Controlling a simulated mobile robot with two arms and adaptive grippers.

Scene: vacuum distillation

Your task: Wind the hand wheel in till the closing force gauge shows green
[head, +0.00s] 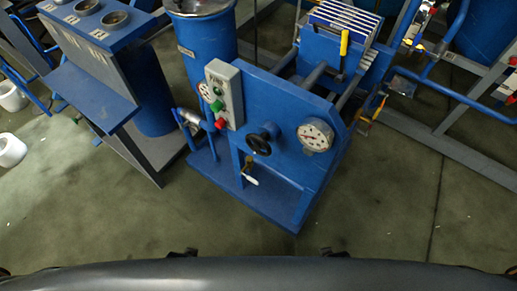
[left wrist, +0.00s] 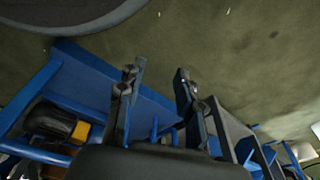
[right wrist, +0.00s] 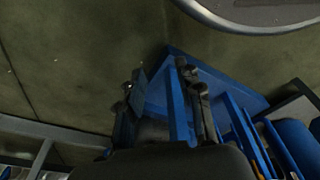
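The hand wheel (head: 259,144), dark with a knob on its rim, sits on the front plate of the blue press (head: 287,117) in the head view. My right gripper (right wrist: 162,78) is open and empty in the right wrist view. Neither gripper shows in the head view, and neither touches the wheel.
A grey control box (head: 223,95) with green and red buttons stands left of the wheel. A white-handled valve (head: 250,180) hangs below it. A blue bench (head: 98,92) is at left. Grey floor rails (head: 440,140) lie at right. The floor in front of the press is clear.

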